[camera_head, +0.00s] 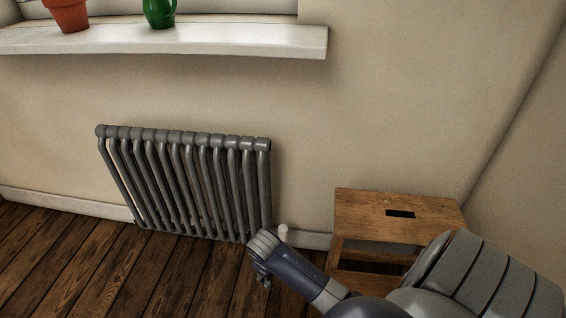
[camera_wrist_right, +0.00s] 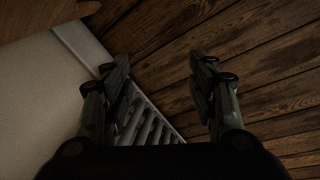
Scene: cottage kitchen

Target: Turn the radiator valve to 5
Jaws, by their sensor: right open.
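The grey ribbed radiator (camera_head: 190,185) stands against the wall below the window sill. A small pale valve knob (camera_head: 283,231) shows at its lower right end, just beyond my right wrist; the numbers on it are too small to read. My right gripper (camera_head: 264,280) hangs low in front of the radiator's right end, apart from the knob. In the right wrist view, my right gripper (camera_wrist_right: 159,62) is open and empty, with floor between its fingertips. Part of the radiator (camera_wrist_right: 150,127) shows there between the fingers, and I cannot make out the knob. My left gripper is not in view.
A wooden step stool (camera_head: 365,212) stands right of the radiator, close to my right forearm. The white sill (camera_head: 200,40) above holds a terracotta pot (camera_head: 68,14) and a green vase (camera_head: 159,12). The plank floor (camera_head: 75,255) at left is clear.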

